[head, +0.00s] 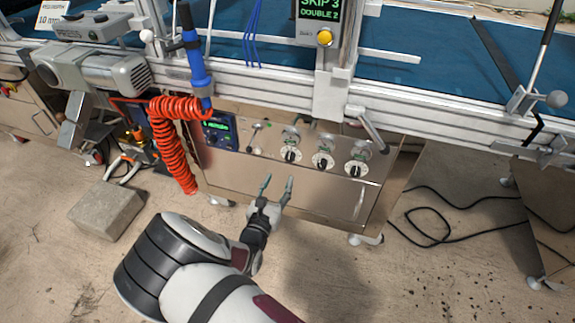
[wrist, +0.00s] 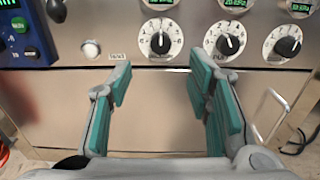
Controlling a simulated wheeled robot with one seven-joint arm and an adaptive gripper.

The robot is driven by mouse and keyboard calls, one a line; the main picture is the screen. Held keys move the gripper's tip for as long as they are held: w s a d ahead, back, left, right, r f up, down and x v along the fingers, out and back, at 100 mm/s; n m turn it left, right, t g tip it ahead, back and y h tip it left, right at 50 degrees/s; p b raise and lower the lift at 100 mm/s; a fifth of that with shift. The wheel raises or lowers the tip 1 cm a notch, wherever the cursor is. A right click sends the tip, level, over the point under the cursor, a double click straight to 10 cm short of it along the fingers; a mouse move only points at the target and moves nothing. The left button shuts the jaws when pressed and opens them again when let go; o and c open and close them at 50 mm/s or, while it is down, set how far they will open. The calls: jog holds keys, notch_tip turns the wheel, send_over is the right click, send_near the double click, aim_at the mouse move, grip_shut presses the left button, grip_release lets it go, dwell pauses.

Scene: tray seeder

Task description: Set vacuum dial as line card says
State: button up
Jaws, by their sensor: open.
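The steel control panel (head: 275,180) has three white dials with black pointer knobs in a row: left dial (head: 290,155), middle dial (head: 323,162) and right dial (head: 355,169). They also show in the wrist view as left (wrist: 160,43), middle (wrist: 230,43) and right (wrist: 287,45). Their labels are too small to tell which is the vacuum dial. A partly cropped card (head: 50,14) stands at the top left; its text is not fully legible. My gripper (head: 277,183) is open and empty, in front of the panel and below the left dial. Its teal fingers also show in the wrist view (wrist: 160,80).
A blue controller with a green display (head: 220,131) sits left of the dials. A coiled red hose (head: 172,145) hangs beside it. A lever handle (head: 368,128) projects above the right dial. A concrete block (head: 106,209) and black cables (head: 440,225) lie on the floor.

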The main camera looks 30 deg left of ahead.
aim_at(289, 159)
jog(key=b+x, duration=0.2)
jog(key=x, duration=0.7)
jog(key=shift+w, duration=0.1)
grip_shut()
